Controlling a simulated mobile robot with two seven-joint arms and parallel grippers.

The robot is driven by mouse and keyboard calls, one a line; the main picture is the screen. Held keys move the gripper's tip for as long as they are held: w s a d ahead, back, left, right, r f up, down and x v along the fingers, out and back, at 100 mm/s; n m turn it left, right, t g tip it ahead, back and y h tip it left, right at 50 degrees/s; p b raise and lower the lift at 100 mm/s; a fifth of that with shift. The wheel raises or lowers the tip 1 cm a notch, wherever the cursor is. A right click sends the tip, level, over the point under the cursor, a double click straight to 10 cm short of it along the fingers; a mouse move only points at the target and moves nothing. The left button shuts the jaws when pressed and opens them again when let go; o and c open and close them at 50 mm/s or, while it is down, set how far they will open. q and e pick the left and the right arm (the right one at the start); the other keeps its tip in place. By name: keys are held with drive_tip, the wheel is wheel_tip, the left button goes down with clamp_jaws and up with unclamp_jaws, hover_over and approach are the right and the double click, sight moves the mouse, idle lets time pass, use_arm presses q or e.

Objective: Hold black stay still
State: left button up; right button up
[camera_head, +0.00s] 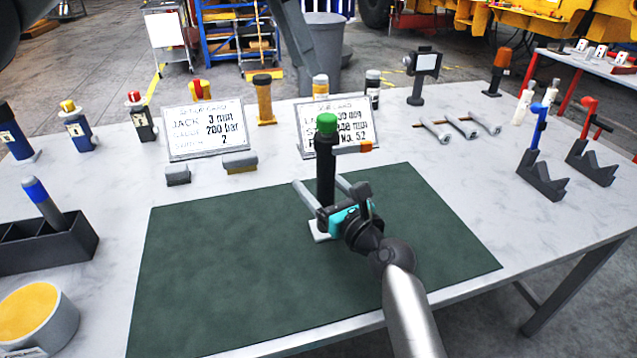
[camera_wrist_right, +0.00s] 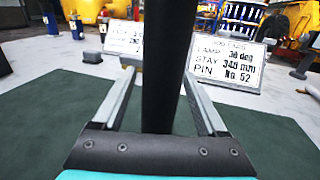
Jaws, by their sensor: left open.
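The black stay (camera_head: 326,175) stands upright at the back part of the green mat, with a green knob on top and a small arm with an orange end at its upper right. A pale foot shows at its bottom. My right gripper (camera_head: 318,184) reaches in from the front with one finger on each side of the stay. In the right wrist view the stay (camera_wrist_right: 165,70) runs up between the fingers, with a visible gap beside it, so the jaws look open. The left gripper's fingers do not show; only a dark shape fills the top left corner.
Two cards (camera_head: 205,130) stand behind the green mat (camera_head: 220,270). A dark tray (camera_head: 40,245) and a yellow-topped cup (camera_head: 35,315) are at left. Grey V-shaped stands (camera_head: 543,182) are at right. Several small posts line the back. Most of the mat is clear.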

clamp_jaws()
idle(0.4)
idle(0.8)
